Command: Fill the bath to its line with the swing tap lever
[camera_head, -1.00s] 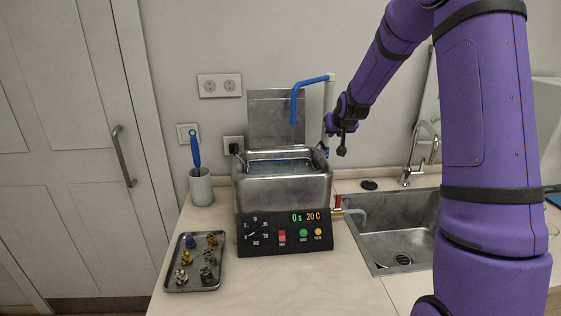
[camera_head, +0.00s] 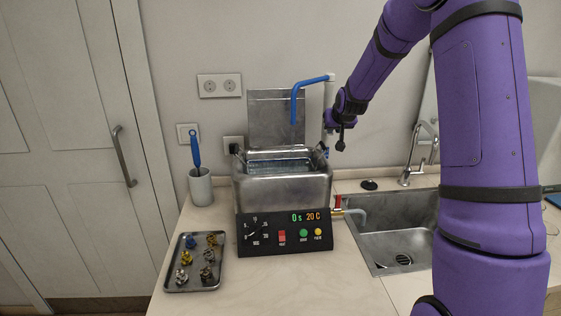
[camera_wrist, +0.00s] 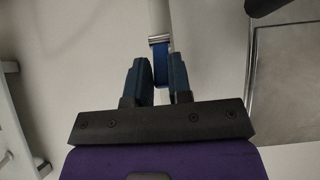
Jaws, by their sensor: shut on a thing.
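The steel bath (camera_head: 285,190) stands on the counter with its lid (camera_head: 276,118) raised behind it. A bluish surface (camera_head: 280,166) shows inside; its fill line cannot be made out. The swing tap has a pale column (camera_head: 329,92) behind the bath's right corner and a blue spout (camera_head: 308,82) turned down over the bath. My gripper (camera_wrist: 159,78) is shut on the blue tap lever (camera_wrist: 160,60), which sits between the two fingers in the wrist view. In the head view my gripper (camera_head: 327,140) is at the column's lower part and hides much of the lever.
The panel (camera_head: 285,233) reads 0 s and 20 C. A red-handled drain valve (camera_head: 338,202) points toward the sink (camera_head: 395,235) at right. A tray (camera_head: 172,270) of several small parts and a brush cup (camera_head: 200,187) are at left. The front counter is clear.

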